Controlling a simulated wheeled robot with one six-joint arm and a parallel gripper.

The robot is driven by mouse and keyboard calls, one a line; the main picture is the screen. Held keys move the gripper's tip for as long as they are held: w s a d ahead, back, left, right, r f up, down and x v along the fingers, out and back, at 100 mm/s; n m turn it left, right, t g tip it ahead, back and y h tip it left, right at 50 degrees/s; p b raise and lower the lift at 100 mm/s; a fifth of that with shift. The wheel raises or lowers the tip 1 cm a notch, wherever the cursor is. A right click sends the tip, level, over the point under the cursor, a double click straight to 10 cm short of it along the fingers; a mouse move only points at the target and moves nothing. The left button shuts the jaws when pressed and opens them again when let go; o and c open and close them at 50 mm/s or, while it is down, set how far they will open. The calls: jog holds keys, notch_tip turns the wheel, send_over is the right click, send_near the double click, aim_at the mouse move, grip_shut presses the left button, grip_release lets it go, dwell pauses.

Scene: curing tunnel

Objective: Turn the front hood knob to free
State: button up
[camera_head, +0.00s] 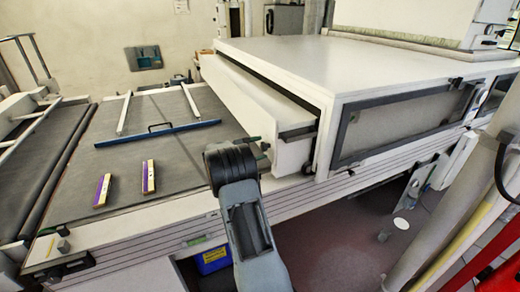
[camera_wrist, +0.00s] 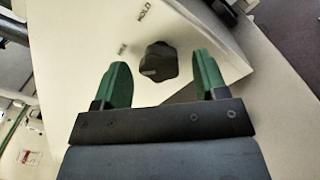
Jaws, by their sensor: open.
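The black lobed knob (camera_wrist: 158,62) sits on a white panel (camera_wrist: 215,25) in the wrist view. The word HOLD is printed above it, and a smaller label to its upper left is hard to read. A faint lighter mark shows on the knob's lower left, but I cannot tell its setting surely. My gripper (camera_wrist: 163,63) is open, its green fingers on either side of the knob with a gap at each side; their distance from it is unclear. In the head view, my dark wrist (camera_head: 232,165) is at the white hood's near end (camera_head: 293,152) and the knob is hidden.
The large white tunnel housing (camera_head: 300,52) with a framed window (camera_head: 400,122) stands right of my arm. A dark belt (camera_head: 165,107) lies left, bearing a blue bar (camera_head: 158,134) and two purple-and-tan strips (camera_head: 148,176). A blue bin (camera_head: 212,260) is below.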

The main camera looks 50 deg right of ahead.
jog(key=b+v, duration=0.2)
jog(key=v, duration=1.1)
jog(key=shift+a, duration=0.2)
jog(key=shift+f, duration=0.1)
